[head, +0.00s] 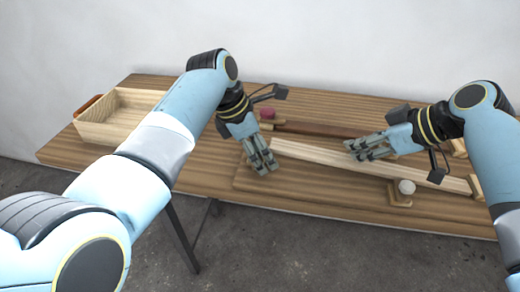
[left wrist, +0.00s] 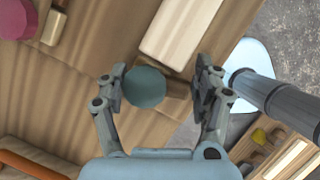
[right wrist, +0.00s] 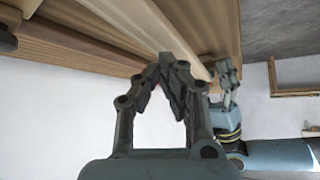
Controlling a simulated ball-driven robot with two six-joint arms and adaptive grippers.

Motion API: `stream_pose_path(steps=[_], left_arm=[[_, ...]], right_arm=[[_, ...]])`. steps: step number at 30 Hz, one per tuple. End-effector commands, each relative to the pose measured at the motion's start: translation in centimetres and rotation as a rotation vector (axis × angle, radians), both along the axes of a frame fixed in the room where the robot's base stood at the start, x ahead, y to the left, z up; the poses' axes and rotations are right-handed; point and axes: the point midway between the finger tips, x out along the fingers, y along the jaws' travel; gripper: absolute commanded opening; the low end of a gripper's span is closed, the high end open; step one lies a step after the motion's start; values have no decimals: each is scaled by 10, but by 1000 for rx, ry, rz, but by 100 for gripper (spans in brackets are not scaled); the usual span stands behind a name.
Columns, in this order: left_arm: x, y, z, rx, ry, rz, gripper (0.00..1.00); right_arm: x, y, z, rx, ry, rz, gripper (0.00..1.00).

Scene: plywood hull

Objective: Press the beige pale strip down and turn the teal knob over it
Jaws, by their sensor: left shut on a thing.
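The beige pale strip (head: 310,156) runs slantwise along the front part of the wooden table; it also shows in the left wrist view (left wrist: 182,28) and the right wrist view (right wrist: 148,22). The teal knob (left wrist: 145,88) sits by the near end of the strip in the left wrist view, beside a small wooden piece (left wrist: 178,88). My left gripper (head: 264,168) is shut on the knob, which it hides in the head view. My right gripper (head: 354,150) has its fingertips together at the strip's middle; in the right wrist view (right wrist: 173,66) they overlap its edge. Contact cannot be told.
A white knob (head: 407,187) on a wooden block stands in front of the strip. A pink knob (head: 267,113) and a dark brown strip (head: 318,129) lie behind. An open wooden box (head: 105,132) stands at the table's left end. A wall is behind the table.

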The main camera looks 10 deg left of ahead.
Motion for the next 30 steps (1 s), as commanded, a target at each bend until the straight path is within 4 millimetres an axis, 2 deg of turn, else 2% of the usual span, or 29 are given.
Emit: stream_pose_path(steps=[15,30], left_arm=[[2,2,1,5,-7,1,36],[2,2,1,5,-8,2,36]], right_arm=[[0,0,-14,0,1,-1,0],[0,0,-18,-1,1,-1,0]])
